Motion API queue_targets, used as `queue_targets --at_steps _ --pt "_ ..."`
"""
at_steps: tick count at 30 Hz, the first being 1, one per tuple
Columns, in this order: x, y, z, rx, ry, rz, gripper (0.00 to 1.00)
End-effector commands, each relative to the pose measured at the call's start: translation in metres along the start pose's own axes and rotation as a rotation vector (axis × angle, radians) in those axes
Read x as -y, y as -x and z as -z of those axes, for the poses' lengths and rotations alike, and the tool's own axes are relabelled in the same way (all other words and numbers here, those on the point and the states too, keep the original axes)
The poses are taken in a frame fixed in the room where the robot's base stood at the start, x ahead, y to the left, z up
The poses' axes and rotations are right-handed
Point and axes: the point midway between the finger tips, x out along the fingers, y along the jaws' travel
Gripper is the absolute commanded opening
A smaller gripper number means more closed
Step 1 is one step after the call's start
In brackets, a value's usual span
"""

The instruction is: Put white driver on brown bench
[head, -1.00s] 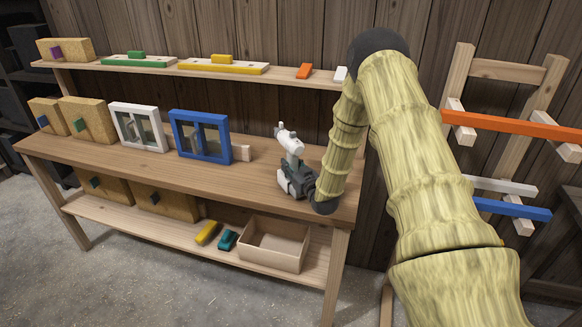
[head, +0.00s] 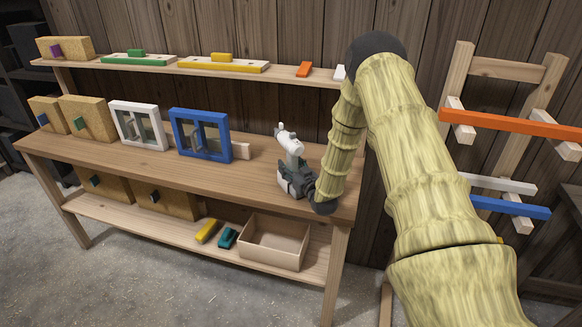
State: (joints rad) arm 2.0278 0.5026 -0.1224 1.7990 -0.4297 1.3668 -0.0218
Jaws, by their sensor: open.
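The white driver (head: 288,141) stands on the right part of the brown bench (head: 110,160), its white head up and its lower part close to my gripper. My gripper (head: 284,181) is at the driver's lower end, low over the bench top. The gripper is open, its dark fingers pointing left and up toward the driver's handle. The driver's lower part is partly hidden by the gripper, so I cannot tell whether they touch.
A blue-framed window piece (head: 201,137) and a white-framed one (head: 139,126) stand left of the driver. A rack with an orange bar (head: 515,123) stands at right. The bench's front middle is clear.

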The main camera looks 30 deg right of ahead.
Motion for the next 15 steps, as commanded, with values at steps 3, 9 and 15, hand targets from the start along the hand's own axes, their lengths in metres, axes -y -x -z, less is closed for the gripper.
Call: queue_targets --at_steps 3,9,15 --pt "0.000 0.003 0.000 0.001 0.000 0.000 0.51" --pt "0.000 0.029 -0.002 0.002 0.000 0.000 0.51" --pt "0.000 0.066 -0.002 0.000 -0.001 -0.001 0.51"
